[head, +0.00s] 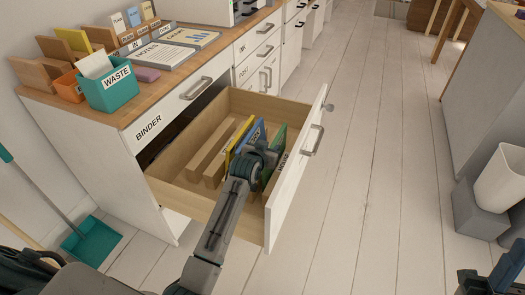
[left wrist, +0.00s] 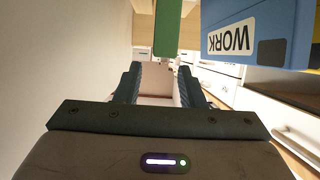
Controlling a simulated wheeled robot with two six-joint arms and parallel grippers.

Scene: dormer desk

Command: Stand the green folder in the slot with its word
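The green folder (head: 276,152) stands in the open drawer (head: 188,203), close behind the drawer's white front. In the left wrist view the green folder (left wrist: 168,28) hangs edge-on just beyond the fingertips. The blue folder (head: 252,134) stands beside it, and its label reads WORK in the left wrist view (left wrist: 262,32). A yellow folder (head: 238,144) stands on the blue one's far side. My left gripper (head: 266,160) is over the drawer at the green folder; its fingers (left wrist: 160,80) are apart with nothing seen between them. My right gripper (head: 486,280) is at the lower right, its fingers unclear.
Wooden divider bars (head: 212,152) cross the drawer floor to the left of the folders. The desktop (head: 150,93) holds a teal WASTE bin (head: 112,88), an orange box (head: 70,88), papers and small cards. A white bin (head: 500,178) stands at the right. The floor between is clear.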

